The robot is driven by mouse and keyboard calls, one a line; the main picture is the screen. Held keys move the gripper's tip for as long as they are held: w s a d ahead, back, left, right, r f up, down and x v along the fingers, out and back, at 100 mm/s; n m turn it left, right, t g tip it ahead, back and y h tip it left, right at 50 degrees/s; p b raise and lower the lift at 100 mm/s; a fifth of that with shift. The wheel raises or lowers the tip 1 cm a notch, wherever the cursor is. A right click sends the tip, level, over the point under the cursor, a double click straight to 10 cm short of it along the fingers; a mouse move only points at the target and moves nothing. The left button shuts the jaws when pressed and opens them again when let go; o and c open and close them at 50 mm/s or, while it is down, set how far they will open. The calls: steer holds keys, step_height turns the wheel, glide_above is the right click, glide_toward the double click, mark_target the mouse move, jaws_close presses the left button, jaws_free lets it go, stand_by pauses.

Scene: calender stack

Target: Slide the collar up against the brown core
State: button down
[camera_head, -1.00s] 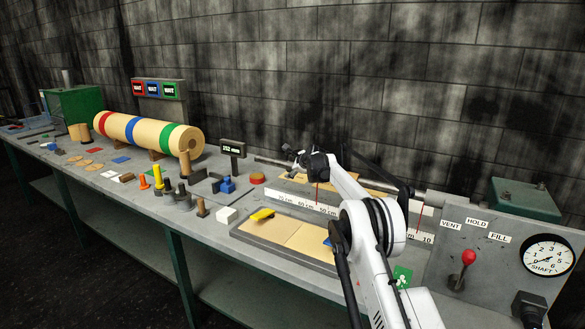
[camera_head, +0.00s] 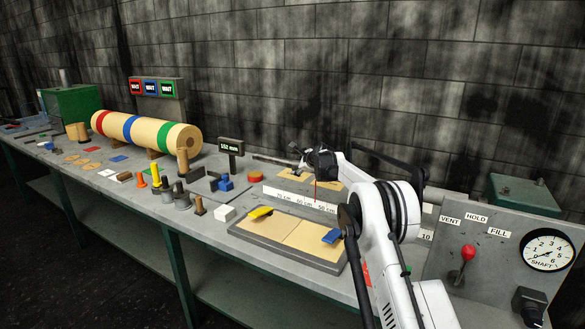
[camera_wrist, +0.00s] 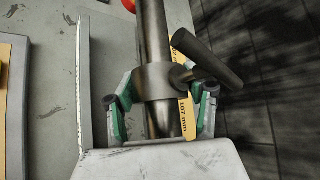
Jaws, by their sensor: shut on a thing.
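My gripper (camera_wrist: 160,108) has its two green-sided fingers shut on the steel collar (camera_wrist: 153,80), one on each side of it. The collar is around the steel shaft (camera_wrist: 152,28), and a dark handle (camera_wrist: 207,60) sticks out to its right. In the head view my gripper (camera_head: 304,165) is at the shaft behind the white scale; the collar is too small there to make out. I cannot identify the brown core on the shaft in either view. A brown upright cylinder (camera_head: 183,160) stands on the bench near the striped roll.
A white scale (camera_head: 300,199) runs in front of the shaft. A tan strip marked 107 mm (camera_wrist: 187,122) lies under the shaft. The tray (camera_head: 290,260) with yellow and blue pieces is in front. The lever panel (camera_head: 485,275) stands at right.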

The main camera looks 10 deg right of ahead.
steer(key=s+d+b, duration=0.1)
steer(key=s+d, duration=0.2)
steer(key=d, duration=0.1)
steer(key=shift+s, duration=0.25)
steer(key=c, duration=0.8)
jaws_free()
steer(key=shift+c, duration=0.2)
steer(key=v, duration=1.2)
steer(key=shift+c, duration=0.2)
